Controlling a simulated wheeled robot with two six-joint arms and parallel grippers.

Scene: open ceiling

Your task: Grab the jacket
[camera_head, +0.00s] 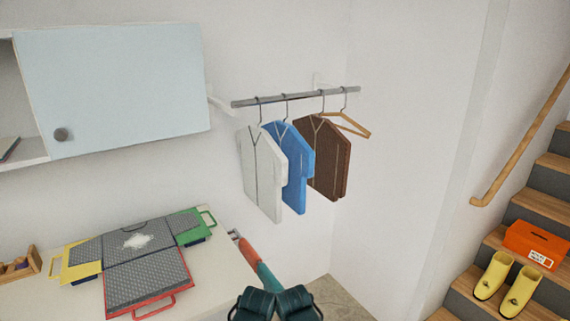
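Three jackets hang side by side on hangers from a grey rod (296,97) on the wall. A white jacket (262,174) is on the left, a blue jacket (297,184) in the middle, and a brown jacket (329,162) on the right. The white one partly covers the blue one, and the blue one partly covers the brown one. An empty wooden hanger (352,127) hangs at the rod's right end. Neither of my grippers can be made out in the head view.
A counter (209,267) below holds coloured trays with grey mats (148,279). A wall cabinet (115,88) is upper left. Dark teal objects (256,302) sit at the bottom edge. Stairs (551,203) on the right hold yellow boots (493,276) and an orange box (535,243).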

